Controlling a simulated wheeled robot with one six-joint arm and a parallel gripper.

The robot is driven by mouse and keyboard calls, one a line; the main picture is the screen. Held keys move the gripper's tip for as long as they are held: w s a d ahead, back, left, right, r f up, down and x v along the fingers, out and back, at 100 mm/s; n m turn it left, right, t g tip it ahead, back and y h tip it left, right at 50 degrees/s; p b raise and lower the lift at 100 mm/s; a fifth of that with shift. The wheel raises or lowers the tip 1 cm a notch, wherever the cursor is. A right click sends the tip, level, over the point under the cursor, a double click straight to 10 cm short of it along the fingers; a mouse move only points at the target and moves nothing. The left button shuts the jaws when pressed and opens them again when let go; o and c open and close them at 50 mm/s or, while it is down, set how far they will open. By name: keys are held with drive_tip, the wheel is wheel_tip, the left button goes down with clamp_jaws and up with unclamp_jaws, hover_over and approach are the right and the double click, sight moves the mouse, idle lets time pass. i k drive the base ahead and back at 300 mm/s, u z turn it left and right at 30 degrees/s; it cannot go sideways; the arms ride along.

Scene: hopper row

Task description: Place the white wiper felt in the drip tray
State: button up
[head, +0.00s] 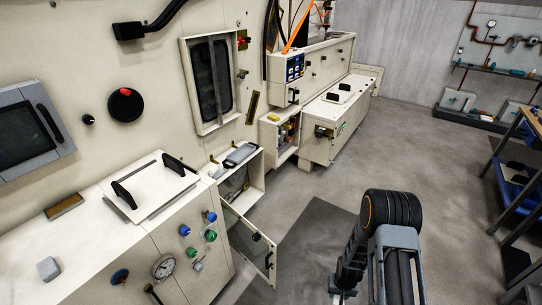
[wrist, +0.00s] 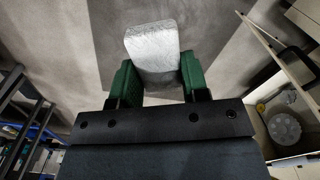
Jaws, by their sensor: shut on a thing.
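In the wrist view, my gripper (wrist: 158,72) has its two green fingers closed on the white wiper felt (wrist: 152,42), a pale, rounded block. The felt sticks out beyond the fingertips, with bare floor behind it. In the head view my arm reaches down at the lower right, and the felt cannot be made out there. I cannot clearly pick out the drip tray. A grey tray-like piece (head: 240,155) lies on top of the open compartment (head: 243,188), but I cannot tell if it is the drip tray.
The compartment's door (head: 250,243) stands open over the floor; it also shows in the wrist view (wrist: 275,40). A round grey part (wrist: 285,129) is inside the compartment. A grey block (head: 48,268) lies on the left cabinet. A bench (head: 525,165) stands right. The middle floor is free.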

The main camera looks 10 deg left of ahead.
sight(242, 155)
drive_tip(key=i, duration=3.1)
drive_tip(key=u, duration=2.05)
